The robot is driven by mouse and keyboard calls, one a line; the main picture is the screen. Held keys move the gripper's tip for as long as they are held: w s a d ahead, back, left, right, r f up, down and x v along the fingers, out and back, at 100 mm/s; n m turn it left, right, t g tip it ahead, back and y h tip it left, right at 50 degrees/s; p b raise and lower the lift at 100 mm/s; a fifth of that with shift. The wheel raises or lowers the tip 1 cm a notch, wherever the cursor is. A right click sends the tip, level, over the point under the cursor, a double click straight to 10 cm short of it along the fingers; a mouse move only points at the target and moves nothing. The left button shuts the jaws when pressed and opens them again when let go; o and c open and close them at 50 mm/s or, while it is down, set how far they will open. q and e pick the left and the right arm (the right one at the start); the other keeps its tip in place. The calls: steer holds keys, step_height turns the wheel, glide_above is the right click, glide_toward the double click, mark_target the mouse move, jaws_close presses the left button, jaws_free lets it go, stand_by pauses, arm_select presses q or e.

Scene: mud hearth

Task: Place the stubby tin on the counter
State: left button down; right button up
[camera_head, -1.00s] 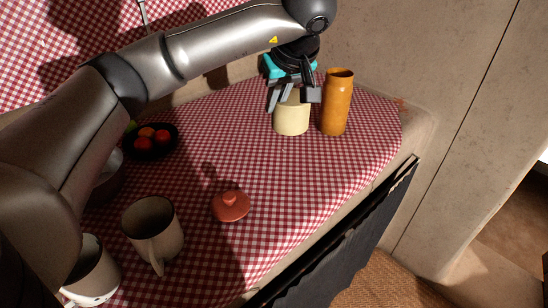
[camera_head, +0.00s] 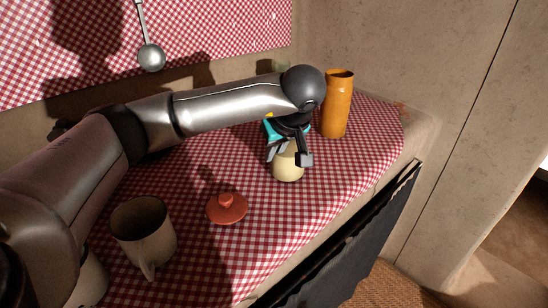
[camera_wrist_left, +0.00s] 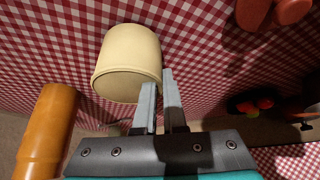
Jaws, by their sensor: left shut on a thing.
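The stubby tin (camera_head: 288,167) is a short cream cylinder over the red checked cloth of the counter (camera_head: 325,180), left of and nearer than an orange bottle. My left gripper (camera_head: 289,155) reaches down from above and is shut on the tin's upper edge. In the left wrist view the tin (camera_wrist_left: 128,58) is beside the closely spaced fingertips (camera_wrist_left: 158,78), with one finger against its rim. I cannot tell whether its base touches the cloth or is slightly above it. My arm and gripper hide part of its top. My right gripper is out of view.
The tall orange bottle (camera_head: 337,105) stands near the back right wall. A red lid (camera_head: 226,208) lies left of the tin, and a grey mug (camera_head: 143,235) stands further left. A ladle (camera_head: 151,56) hangs behind. Cloth is clear right of the tin, up to the front edge.

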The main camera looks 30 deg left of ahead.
arm_select(q)
steer(key=shift+f, duration=0.35)
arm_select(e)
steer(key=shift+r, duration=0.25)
arm_select(q)
steer(key=c, duration=1)
jaws_free()
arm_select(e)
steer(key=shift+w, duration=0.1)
arm_select(q)
steer(key=shift+r, duration=0.15)
steer(key=shift+s+d+r, duration=0.1)
steer(key=shift+d+r, duration=0.1)
steer(key=shift+r, duration=0.05)
steer(key=p+v, duration=0.4)
steer(key=v, duration=0.7)
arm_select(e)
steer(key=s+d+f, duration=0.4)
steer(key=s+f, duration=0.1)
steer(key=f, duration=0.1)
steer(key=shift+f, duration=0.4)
